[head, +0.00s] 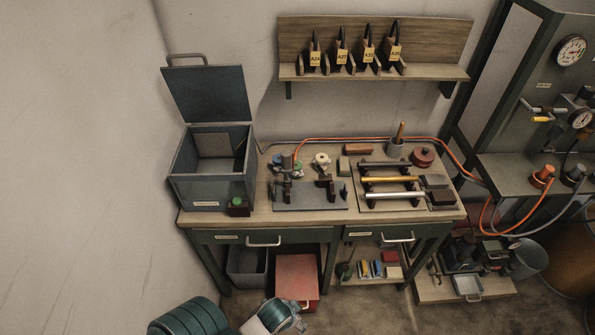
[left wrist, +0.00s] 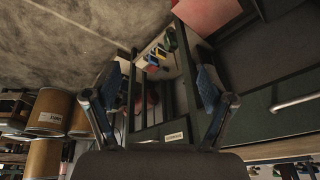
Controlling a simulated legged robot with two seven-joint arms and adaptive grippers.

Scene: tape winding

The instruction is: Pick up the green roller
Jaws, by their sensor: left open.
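A small dark green round piece (head: 345,271), which may be the green roller, lies at the left end of the low shelf under the bench. A green round piece (left wrist: 170,40) also shows on that shelf in the left wrist view, beyond my fingers. My left gripper (left wrist: 160,82) is open and empty, its two fingers spread wide, with the shelf and dark green bench frame seen between them. In the head view, part of my left arm shows at the bottom, in front of the bench. My right gripper is not in view.
Blue, yellow and red pieces (head: 370,268) share the low shelf. A red box (head: 297,278) and a grey bin (head: 247,266) stand left of it. Bench legs frame the shelf. Black, yellow and silver bars lie on a rack (head: 368,207) on the bench top (head: 300,219).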

